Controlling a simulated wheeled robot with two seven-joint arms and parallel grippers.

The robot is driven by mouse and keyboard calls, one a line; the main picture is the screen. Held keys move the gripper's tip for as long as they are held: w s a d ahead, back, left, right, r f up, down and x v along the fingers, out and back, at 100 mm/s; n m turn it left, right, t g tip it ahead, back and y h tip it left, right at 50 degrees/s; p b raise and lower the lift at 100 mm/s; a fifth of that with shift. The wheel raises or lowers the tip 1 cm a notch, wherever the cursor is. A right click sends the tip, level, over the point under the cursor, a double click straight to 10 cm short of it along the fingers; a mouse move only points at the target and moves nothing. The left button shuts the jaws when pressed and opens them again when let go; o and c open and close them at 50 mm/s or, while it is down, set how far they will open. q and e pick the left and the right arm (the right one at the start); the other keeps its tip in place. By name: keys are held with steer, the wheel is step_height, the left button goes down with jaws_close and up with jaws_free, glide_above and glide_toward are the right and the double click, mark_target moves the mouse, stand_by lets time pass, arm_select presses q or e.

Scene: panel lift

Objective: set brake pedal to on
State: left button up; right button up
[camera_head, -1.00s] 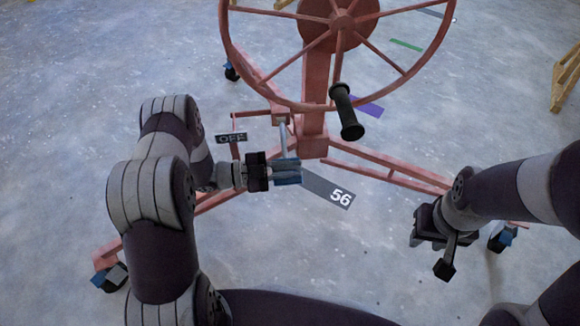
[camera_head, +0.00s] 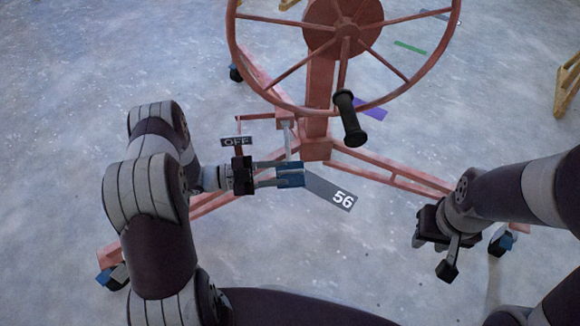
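The red panel lift has a large handwheel (camera_head: 347,38) and an OFF sign (camera_head: 236,141) on a thin red bar left of its post. A pale metal lever (camera_head: 288,142), which looks like the brake pedal's arm, hangs from a bracket by the post. My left gripper (camera_head: 291,174) has its blue fingertips at the lever's lower end and hides it. I cannot tell whether the fingertips touch or hold the lever.
The lift's red legs (camera_head: 390,176) spread over the floor and end in casters (camera_head: 113,277). A black crank handle (camera_head: 350,118) hangs from the wheel. A grey floor label marked 56 (camera_head: 335,195) lies right of my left gripper. A wooden frame (camera_head: 568,90) stands at far right.

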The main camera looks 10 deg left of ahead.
arm_select(q)
steer(key=p+v, duration=0.2)
steer(key=v, duration=0.6)
steer(key=shift+a, duration=0.25)
steer(key=shift+s, duration=0.1)
